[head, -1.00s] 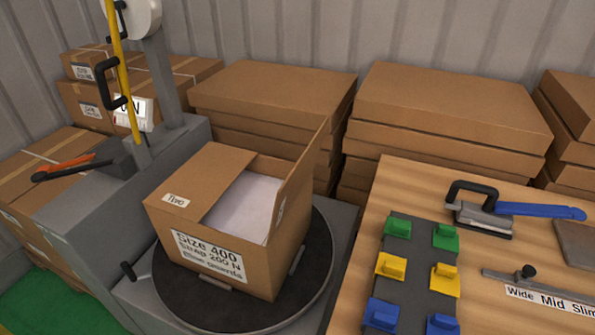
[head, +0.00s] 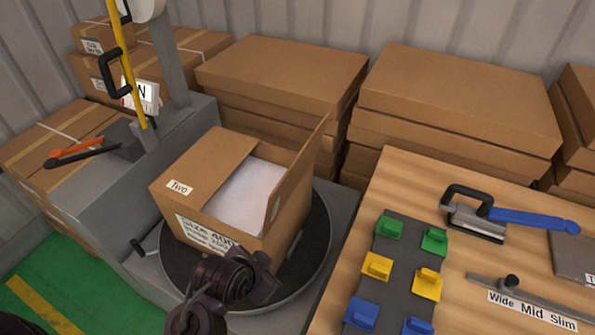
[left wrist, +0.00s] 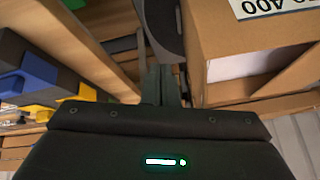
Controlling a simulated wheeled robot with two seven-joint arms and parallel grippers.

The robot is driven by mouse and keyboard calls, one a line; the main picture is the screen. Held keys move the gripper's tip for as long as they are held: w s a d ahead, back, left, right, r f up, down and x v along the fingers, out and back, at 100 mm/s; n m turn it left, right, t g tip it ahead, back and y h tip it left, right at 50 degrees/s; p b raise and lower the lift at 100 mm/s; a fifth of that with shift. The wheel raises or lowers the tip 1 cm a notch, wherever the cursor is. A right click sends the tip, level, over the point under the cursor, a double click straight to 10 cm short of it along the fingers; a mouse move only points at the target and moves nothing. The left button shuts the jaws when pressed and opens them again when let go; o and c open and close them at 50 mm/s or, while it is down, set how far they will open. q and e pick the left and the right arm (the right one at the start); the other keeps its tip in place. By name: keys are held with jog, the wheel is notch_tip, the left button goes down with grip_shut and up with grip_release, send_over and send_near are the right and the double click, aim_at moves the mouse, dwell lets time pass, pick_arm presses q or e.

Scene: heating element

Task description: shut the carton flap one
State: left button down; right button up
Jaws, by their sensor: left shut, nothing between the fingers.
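The brown carton (head: 209,231) sits on the dark round turntable. Its left flap (head: 206,168), labelled "Two", lies folded over the left part of the opening. Its right flap (head: 300,175) stands up, tilted slightly outward, with a partly visible label on its inner face. White contents (head: 246,194) show between the flaps. My left gripper (head: 262,290) is in front of the carton's lower front side and hides part of the size label. In the left wrist view its fingers (left wrist: 164,86) are together and empty, beside the carton (left wrist: 225,35). My right gripper is out of view.
The turntable (head: 181,272) stands beside a wooden table (head: 400,185) with coloured blocks (head: 377,267) and a blue-handled tool (head: 530,218). Stacked boxes (head: 280,70) fill the back. A grey strapping stand (head: 180,135) with a yellow strap is at left.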

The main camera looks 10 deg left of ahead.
pick_arm(q)
jog(key=w+d+r+m+t+y, duration=0.2)
jog(key=w+d+r+m+t, duration=0.6)
jog(key=m+t, duration=0.5)
jog(key=w+a+r+b, duration=0.2)
jog(key=w+a+b, duration=0.3)
jog(key=w+b, duration=0.3)
jog(key=shift+w+a+r+m+g+b, duration=0.15)
jog(key=shift+w+r+m+g+b, duration=0.2)
jog(key=shift+w, duration=0.65)
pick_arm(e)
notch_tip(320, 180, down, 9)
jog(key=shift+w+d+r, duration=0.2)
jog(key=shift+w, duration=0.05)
pick_arm(q)
jog(key=shift+a, duration=0.1)
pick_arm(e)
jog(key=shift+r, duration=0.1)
